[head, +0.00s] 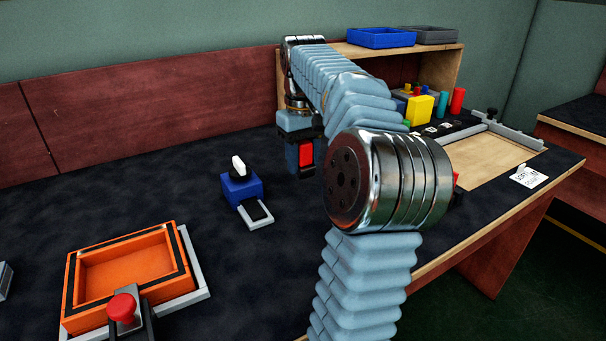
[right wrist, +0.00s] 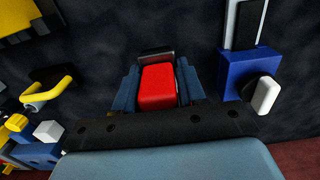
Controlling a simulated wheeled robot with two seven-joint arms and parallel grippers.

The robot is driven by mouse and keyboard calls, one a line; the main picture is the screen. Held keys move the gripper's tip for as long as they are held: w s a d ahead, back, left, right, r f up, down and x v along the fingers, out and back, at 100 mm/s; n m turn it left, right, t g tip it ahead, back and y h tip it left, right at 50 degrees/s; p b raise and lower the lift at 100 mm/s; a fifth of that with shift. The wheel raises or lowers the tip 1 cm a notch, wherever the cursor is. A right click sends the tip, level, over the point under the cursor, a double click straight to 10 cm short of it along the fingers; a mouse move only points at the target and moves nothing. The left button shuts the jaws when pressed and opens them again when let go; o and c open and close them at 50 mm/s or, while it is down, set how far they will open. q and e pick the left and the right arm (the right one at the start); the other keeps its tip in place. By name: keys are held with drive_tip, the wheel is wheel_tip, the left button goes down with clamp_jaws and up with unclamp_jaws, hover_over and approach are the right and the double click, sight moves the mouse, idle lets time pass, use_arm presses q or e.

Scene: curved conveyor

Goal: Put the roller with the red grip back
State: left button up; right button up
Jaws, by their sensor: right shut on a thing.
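The roller's red grip (head: 306,153) shows between the fingers of my right gripper (head: 300,158) in the head view, over the dark table. In the right wrist view the red grip (right wrist: 158,88) sits between the two blue-grey fingers of my right gripper (right wrist: 160,84), which is shut on it. A dark and metallic part shows just beyond the grip; the rest of the roller is hidden. I cannot tell whether it touches the table. My left gripper is not in view.
A blue block with a white knob (head: 240,187) stands left of my right gripper, close beside it in the right wrist view (right wrist: 238,75). An orange tray (head: 178,250) with a red-knobbed fixture (head: 122,308) is at front left. A wooden shelf (head: 449,72) with bins and coloured items stands behind. A framed board (head: 490,155) lies right.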

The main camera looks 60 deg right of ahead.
sight(303, 173)
drive_tip(key=shift+w+d+f, duration=0.25)
drive_tip(key=shift+d+f, duration=0.2)
drive_tip(key=shift+f, duration=0.15)
drive_tip(key=f, duration=0.2)
drive_tip(key=shift+w+d+f+b, duration=0.1)
drive_tip(key=shift+d+f+b, duration=0.2)
drive_tip(key=shift+f, duration=0.55)
drive_tip(key=shift+f, duration=0.1)
drive_tip(key=o, duration=1)
wheel_tip(303, 173, up, 12)
drive_tip(key=p, duration=0.3)
